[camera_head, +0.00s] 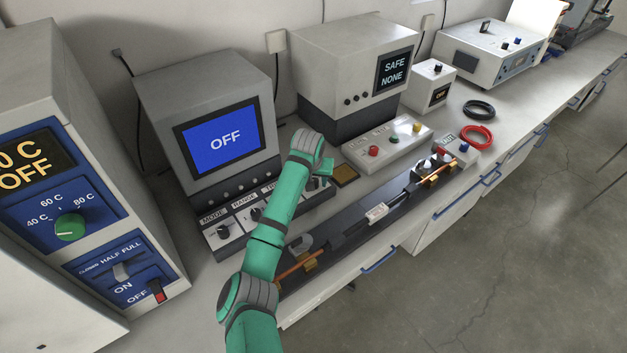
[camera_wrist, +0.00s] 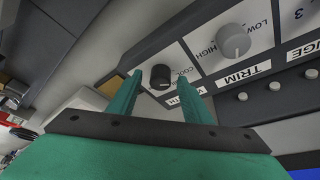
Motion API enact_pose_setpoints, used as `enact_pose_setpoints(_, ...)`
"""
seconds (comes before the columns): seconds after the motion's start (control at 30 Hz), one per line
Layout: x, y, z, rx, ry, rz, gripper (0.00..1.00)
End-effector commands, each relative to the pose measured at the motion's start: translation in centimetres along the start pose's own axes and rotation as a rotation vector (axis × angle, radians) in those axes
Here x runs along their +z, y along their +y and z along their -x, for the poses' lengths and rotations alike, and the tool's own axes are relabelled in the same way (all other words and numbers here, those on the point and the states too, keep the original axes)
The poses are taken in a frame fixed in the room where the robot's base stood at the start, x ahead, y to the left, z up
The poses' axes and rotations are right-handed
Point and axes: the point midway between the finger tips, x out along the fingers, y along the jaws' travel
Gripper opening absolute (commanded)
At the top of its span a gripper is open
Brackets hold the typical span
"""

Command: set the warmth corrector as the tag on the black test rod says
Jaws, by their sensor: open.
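A black knob (camera_wrist: 160,77) on the light control panel shows in the wrist view, with "COOL" printed beside it. Its name label (camera_wrist: 178,98) is partly hidden by a finger; it seems to be the warmth corrector. My gripper (camera_wrist: 158,74) is open, its two green fingertips on either side of this knob; I cannot tell whether they touch it. The black test rod (camera_head: 345,231) lies along a dark trough, with a white tag (camera_head: 376,212) too small to read.
The grey TRIM knob (camera_wrist: 236,41) sits close beside the black one. The screen unit (camera_head: 160,95) shows "OFF". A button box (camera_head: 388,141) stands to the right. A heater-like unit (camera_head: 25,95) with a green dial stands at the left. My arm crosses the trough.

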Motion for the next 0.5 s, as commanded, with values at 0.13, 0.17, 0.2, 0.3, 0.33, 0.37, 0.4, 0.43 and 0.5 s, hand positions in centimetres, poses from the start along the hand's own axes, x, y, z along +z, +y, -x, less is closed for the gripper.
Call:
enact_pose_setpoints(0.13, 0.01, -0.03, -0.37, 0.000, 0.000, 0.000, 0.45)
enact_pose_setpoints(0.17, 0.00, -0.03, -0.38, 0.000, 0.000, 0.000, 0.45)
enact_pose_setpoints(0.2, 0.00, -0.03, -0.38, 0.000, 0.000, 0.000, 0.45)
enact_pose_setpoints(0.3, 0.00, -0.02, -0.36, 0.000, 0.000, 0.000, 0.45)
enact_pose_setpoints(0.33, 0.00, -0.03, -0.36, 0.000, 0.000, 0.000, 0.45)
enact_pose_setpoints(0.37, 0.00, -0.04, -0.36, 0.000, 0.000, 0.001, 0.38)
enact_pose_setpoints(0.4, 0.01, -0.07, -0.35, 0.000, 0.000, 0.001, 0.28)
enact_pose_setpoints(0.43, 0.01, -0.10, -0.35, 0.000, 0.000, 0.001, 0.21)
enact_pose_setpoints(0.5, 0.02, -0.16, -0.34, -0.001, 0.000, 0.002, 0.04)
